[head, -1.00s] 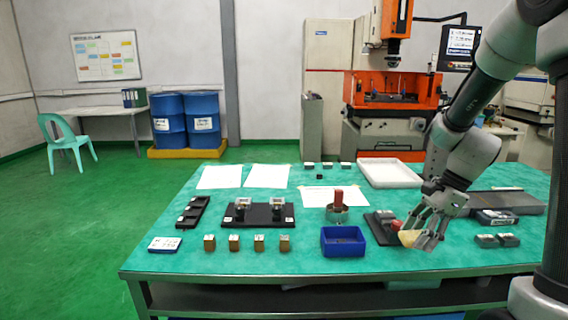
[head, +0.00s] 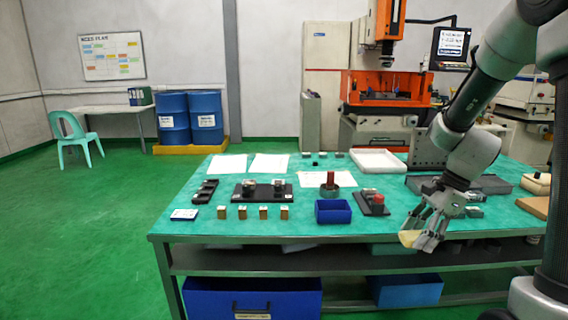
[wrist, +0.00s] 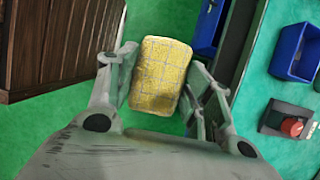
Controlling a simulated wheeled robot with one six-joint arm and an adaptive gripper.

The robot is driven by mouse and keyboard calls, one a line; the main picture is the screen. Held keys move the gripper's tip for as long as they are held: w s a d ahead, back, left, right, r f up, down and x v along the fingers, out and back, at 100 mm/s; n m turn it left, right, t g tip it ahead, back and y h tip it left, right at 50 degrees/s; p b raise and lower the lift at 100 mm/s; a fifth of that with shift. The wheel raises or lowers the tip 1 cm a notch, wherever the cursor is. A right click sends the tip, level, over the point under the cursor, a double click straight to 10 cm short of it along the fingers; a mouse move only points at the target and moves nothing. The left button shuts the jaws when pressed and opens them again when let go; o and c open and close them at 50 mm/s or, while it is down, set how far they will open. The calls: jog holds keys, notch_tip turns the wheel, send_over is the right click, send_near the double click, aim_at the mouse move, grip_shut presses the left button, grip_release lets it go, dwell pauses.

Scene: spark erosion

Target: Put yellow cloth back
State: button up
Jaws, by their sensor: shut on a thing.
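The yellow cloth (wrist: 160,75) is a folded pad with a faint grid pattern. In the wrist view it lies between the two fingers of my gripper (wrist: 160,88), which is shut on it. In the head view my gripper (head: 424,240) hangs at the front edge of the table, with the cloth (head: 409,238) at its fingertips on the left side. Part of the cloth is hidden by the fingers there. The wrist view shows green floor below the cloth, beside the table edge.
A blue bin (head: 333,212) and a dark stand with a red-topped piece (head: 377,198) sit on the green-topped table (head: 300,232) near my gripper. A large blue crate (head: 252,300) is under the table. A brown slatted wooden thing (wrist: 50,40) stands at left in the wrist view.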

jog(key=shift+s+n, duration=0.15)
jog(key=shift+n, duration=0.35)
jog(key=shift+w+d+n+g, duration=0.1)
jog(key=shift+w+n+g, duration=0.1)
jog(key=shift+n+g, duration=0.15)
jog(key=shift+d+r+n, duration=0.15)
jog(key=shift+d+n, duration=0.05)
jog(key=shift+n, duration=0.25)
jog(key=shift+w+d+r+n+g, duration=0.1)
jog(key=shift+w+d+n+g, duration=0.2)
jog(key=shift+n, duration=0.2)
jog(key=w+a+f+n+g+h, duration=0.1)
jog(key=w+f+n+g+h, duration=0.25)
jog(key=w+f+n, duration=0.8)
jog(key=a+n, duration=0.1)
jog(key=s+a+f+n, duration=0.1)
jog(key=s+a+f+n+h, duration=0.1)
jog(key=a, duration=0.1)
jog(key=shift+f, duration=0.25)
